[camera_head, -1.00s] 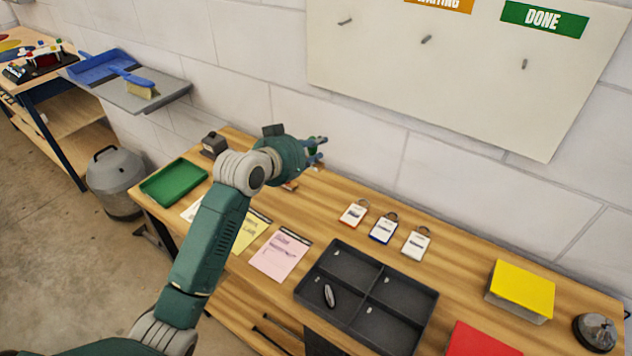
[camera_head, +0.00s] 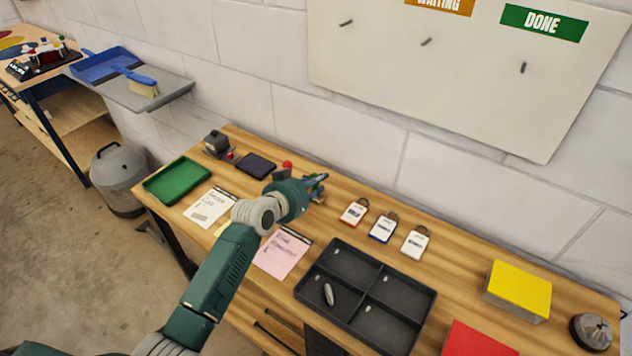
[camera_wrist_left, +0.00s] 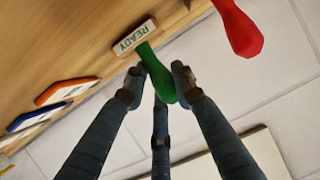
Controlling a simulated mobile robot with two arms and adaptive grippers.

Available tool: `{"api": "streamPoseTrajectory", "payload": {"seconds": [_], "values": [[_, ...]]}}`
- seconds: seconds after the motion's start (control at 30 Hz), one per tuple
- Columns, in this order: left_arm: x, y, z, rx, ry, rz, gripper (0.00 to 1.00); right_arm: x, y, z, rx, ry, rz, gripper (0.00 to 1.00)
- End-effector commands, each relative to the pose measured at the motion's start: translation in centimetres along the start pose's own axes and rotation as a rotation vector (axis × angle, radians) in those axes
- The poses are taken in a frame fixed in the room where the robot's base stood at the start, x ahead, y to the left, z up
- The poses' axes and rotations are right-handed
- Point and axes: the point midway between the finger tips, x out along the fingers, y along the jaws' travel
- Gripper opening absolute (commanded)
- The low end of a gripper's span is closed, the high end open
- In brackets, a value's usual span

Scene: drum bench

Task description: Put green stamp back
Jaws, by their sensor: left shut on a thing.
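My left gripper (camera_head: 316,186) is over the back of the wooden bench, left of the tags. In the left wrist view, its fingers (camera_wrist_left: 157,85) are shut on the green handle of the green stamp (camera_wrist_left: 154,72). The stamp's pale wooden base (camera_wrist_left: 134,36) carries the word READY. I cannot tell whether the base touches the bench. In the head view the arm and fingers mostly hide the green stamp. A red stamp (camera_head: 287,165) stands just behind the gripper, and its red handle is close beside it in the wrist view (camera_wrist_left: 238,25). My right gripper is out of view.
A dark ink pad (camera_head: 257,165) and a dark grey block (camera_head: 215,143) are at the back left, near a green tray (camera_head: 176,180). Several tags (camera_head: 383,227) lie right of the gripper. A divided black tray (camera_head: 366,296) is at the front. The wall is close behind.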

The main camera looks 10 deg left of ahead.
Motion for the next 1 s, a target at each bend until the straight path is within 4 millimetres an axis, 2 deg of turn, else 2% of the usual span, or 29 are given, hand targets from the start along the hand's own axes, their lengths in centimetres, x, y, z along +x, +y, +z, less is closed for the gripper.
{"api": "streamPoseTrajectory", "payload": {"seconds": [0.17,0.2,0.27,0.67,0.77,1.0], "values": [[0.2,0.0,0.4,0.001,0.0,0.0,0.0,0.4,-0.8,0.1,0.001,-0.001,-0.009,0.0],[0.1,0.0,0.3,0.0,0.0,0.0,0.34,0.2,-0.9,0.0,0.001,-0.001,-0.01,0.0],[0.1,0.0,0.3,0.0,0.0,0.0,0.45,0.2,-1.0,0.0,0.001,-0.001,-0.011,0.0],[-0.3,0.0,0.0,0.0,0.0,0.0,0.45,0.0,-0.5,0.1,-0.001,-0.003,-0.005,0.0],[-1.4,0.0,0.1,0.0,-0.001,0.0,0.45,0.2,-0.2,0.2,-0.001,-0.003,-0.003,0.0],[-6.0,0.0,0.1,0.003,0.0,-0.001,0.45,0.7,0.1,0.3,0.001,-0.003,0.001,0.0]]}}
